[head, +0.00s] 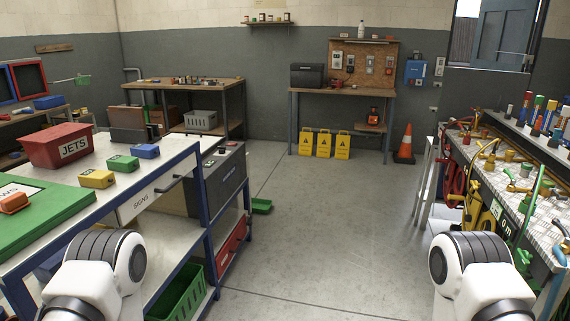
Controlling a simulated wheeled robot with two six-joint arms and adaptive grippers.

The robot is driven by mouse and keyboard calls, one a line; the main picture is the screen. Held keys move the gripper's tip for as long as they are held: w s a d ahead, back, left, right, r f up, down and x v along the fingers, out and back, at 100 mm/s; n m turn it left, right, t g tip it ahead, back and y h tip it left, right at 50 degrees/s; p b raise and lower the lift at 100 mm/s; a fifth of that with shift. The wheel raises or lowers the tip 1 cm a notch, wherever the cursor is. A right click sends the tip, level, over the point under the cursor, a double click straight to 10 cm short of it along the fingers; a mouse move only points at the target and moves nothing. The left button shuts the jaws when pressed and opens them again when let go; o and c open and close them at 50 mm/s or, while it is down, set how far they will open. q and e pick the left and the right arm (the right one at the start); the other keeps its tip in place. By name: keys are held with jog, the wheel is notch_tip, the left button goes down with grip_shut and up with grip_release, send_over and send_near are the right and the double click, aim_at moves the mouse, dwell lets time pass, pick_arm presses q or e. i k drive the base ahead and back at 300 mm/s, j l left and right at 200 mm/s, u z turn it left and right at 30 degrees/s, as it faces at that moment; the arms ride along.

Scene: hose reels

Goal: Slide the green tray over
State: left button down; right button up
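A small, shallow green tray (262,206) lies on the floor by the far end of the blue-framed bench on the left. A deeper green crate (180,297) stands on the lower shelf of that bench, partly cut off by the frame. A flat green panel (55,218) lies on the bench top at the left edge, with an orange block on it. I cannot tell from the picture alone which one is the task's tray. Only white links of my two arms show at the bottom left and right. Both grippers are out of view.
The left bench (178,153) holds a red JETS bin (58,148) and yellow, green and blue blocks. A cluttered workbench (515,185) lines the right. Yellow signs (323,144) and an orange cone (405,145) stand at the back. The floor (330,220) between is clear.

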aim_at(260, 205)
jog(key=i+z, duration=0.35)
jog(key=i, duration=2.85)
jog(key=i+u, duration=0.15)
jog(key=i, duration=0.3)
jog(key=i+l+u, duration=0.1)
jog(key=i, duration=0.4)
jog(key=i+l+u, duration=0.15)
jog(key=i, duration=0.3)
jog(key=i+l+u, duration=0.15)
jog(key=i, duration=0.3)
jog(key=i+l+u, duration=0.1)
jog(key=i+l, duration=0.15)
jog(key=i, duration=0.2)
jog(key=i+l+u, duration=0.6)
jog(key=u, duration=0.15)
jog(key=i+l+u, duration=0.35)
jog(key=i+l, duration=0.05)
jog(key=l, duration=0.05)
